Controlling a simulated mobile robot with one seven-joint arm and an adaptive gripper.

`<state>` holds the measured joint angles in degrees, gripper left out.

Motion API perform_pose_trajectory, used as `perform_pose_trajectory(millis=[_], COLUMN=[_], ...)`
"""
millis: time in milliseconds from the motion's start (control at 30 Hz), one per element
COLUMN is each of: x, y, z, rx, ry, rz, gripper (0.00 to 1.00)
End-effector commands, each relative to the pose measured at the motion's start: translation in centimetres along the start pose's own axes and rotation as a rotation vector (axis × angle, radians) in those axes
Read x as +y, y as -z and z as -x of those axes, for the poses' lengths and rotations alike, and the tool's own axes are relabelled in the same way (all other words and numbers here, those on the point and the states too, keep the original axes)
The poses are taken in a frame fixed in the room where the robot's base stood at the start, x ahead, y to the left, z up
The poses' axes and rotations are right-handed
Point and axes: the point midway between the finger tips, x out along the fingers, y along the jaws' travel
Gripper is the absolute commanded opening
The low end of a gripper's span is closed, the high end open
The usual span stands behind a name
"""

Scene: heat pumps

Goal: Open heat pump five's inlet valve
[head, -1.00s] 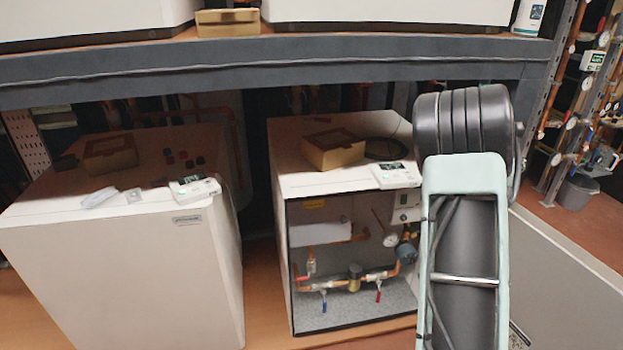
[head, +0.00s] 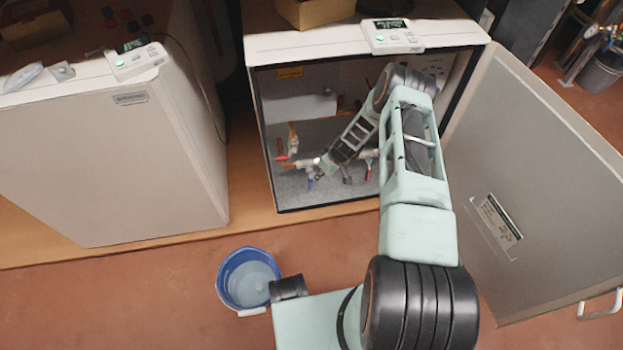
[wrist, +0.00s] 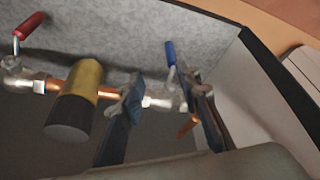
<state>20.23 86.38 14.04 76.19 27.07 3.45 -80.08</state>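The open heat pump cabinet (head: 262,130) stands in the middle of the head view, with copper pipes and valves low inside. In the wrist view a blue-handled valve (wrist: 170,54) is on the pipe, its handle pointing up in the picture. A red-handled valve (wrist: 29,26) is at the left, beyond a brass-and-black cylinder (wrist: 78,95). My gripper (wrist: 166,103) is open, its fingers apart around the pipe near the blue handle; contact cannot be told. In the head view the blue handle (head: 310,183) is just left of my gripper, which is partly hidden. I cannot read the pump's number.
The cabinet's door panel (head: 510,190) stands at the right. A controller (head: 393,36) sits on the cabinet's top front edge. A closed white unit (head: 110,160) is at the left. A blue bucket (head: 222,283) stands on the floor in front.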

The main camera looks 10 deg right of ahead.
Motion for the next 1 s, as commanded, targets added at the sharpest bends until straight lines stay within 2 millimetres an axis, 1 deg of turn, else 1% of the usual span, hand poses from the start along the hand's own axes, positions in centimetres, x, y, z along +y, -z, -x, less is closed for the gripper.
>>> perform_pose_trajectory(millis=[33,100,200,267,367,600,700,833,1000], x=[-0.8,-1.6,-1.9,-2.0,-2.1,-2.3,-2.3,-2.4,-2.4], y=[0.1,0.3,0.5,0.5,0.5,0.5,0.6,0.6,0.8], z=[-0.9,-1.5,-2.1,-2.6,-4.0,-8.6,-10.2,-11.7,-12.5], rx=[0.01,0.02,0.026,0.026,0.025,0.024,0.025,0.025,0.025], ry=[0.018,0.035,0.044,0.045,0.045,0.043,0.043,0.043,0.043], rz=[0.005,0.014,0.02,0.021,0.021,0.023,0.023,0.021,0.02], gripper=[0.31,0.31,0.31,0.31,0.31,0.31,0.31,0.31,0.31])
